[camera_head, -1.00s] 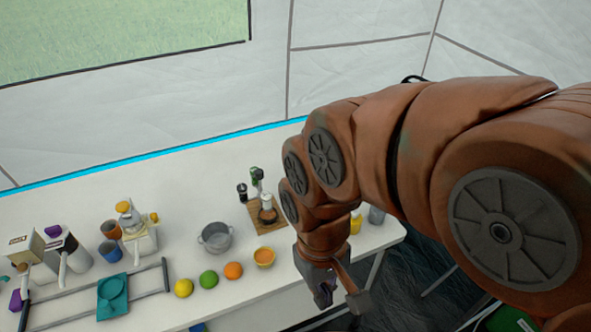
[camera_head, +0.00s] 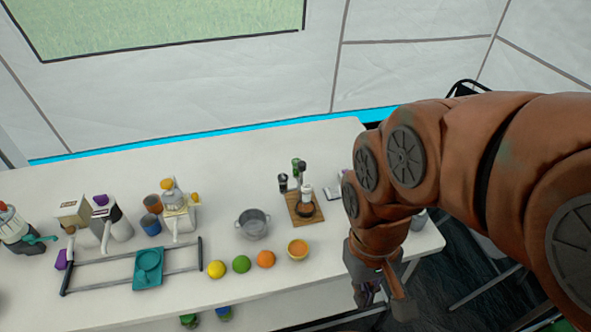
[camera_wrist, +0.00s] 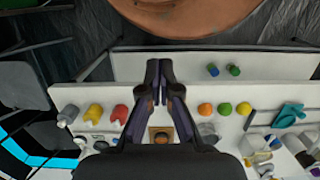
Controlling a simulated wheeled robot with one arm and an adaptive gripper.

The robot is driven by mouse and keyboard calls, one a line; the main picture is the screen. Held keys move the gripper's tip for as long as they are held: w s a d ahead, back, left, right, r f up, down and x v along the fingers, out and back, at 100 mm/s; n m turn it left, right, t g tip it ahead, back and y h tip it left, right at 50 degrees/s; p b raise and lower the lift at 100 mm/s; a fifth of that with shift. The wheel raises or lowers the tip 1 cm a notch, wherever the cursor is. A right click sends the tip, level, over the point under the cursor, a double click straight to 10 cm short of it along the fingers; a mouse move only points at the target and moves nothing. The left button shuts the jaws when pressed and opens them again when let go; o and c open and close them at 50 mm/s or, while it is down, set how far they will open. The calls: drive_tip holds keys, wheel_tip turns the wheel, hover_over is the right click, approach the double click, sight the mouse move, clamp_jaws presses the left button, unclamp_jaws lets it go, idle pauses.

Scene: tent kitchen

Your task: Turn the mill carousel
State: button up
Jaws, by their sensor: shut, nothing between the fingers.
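The mill carousel (camera_head: 305,207) stands on a square wooden board near the right end of the white table in the head view. It holds upright mills with dark, green and white parts. In the wrist view the carousel (camera_wrist: 160,135) shows small, between the dark gripper fingers and partly hidden by the gripper body. My gripper (camera_head: 383,297) hangs at the table's front right edge, to the right of and nearer than the carousel, apart from it. In the wrist view my gripper (camera_wrist: 159,66) has its fingertips together, with nothing between them.
A teal tray piece (camera_head: 148,268) on a dark rail frame lies further left. Bare table (camera_head: 250,160) shows behind the carousel.

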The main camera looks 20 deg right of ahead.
drive_tip(key=shift+o, duration=1.6)
drive_tip(key=shift+w+r+n, duration=0.25)
drive_tip(key=shift+w+n, duration=0.05)
drive_tip(key=shift+w, duration=0.05)
drive_tip(key=o, duration=0.7)
drive_tip(key=w+r+n+p, duration=0.1)
drive_tip(key=w+n, duration=0.1)
drive_tip(key=w, duration=0.1)
drive_tip(key=w+r+n, duration=0.1)
drive_tip(key=w+n, duration=0.1)
drive_tip(key=w+a+r+n+p, duration=0.1)
drive_tip(key=w+n, duration=0.1)
drive_tip(key=w, duration=0.1)
drive_tip(key=shift+w+r+p, duration=0.2)
drive_tip(key=shift+w+p, duration=0.1)
drive_tip(key=shift+w, duration=0.05)
drive_tip(key=shift+c, duration=0.2)
drive_tip(key=n+t+p, duration=0.2)
drive_tip(key=n+p, duration=0.5)
drive_tip(key=n, duration=1.3)
hover_over(302, 163)
drive_tip(key=shift+s+a+f, duration=0.25)
drive_tip(key=shift+s+f, duration=0.15)
drive_tip(key=shift+f, duration=0.3)
drive_tip(key=shift+w+d+f, duration=0.2)
drive_tip(key=shift+w+f, duration=0.15)
drive_tip(key=shift+f+p, duration=1.6)
drive_tip(key=shift+f, duration=2.2)
drive_tip(key=shift+c, duration=0.3)
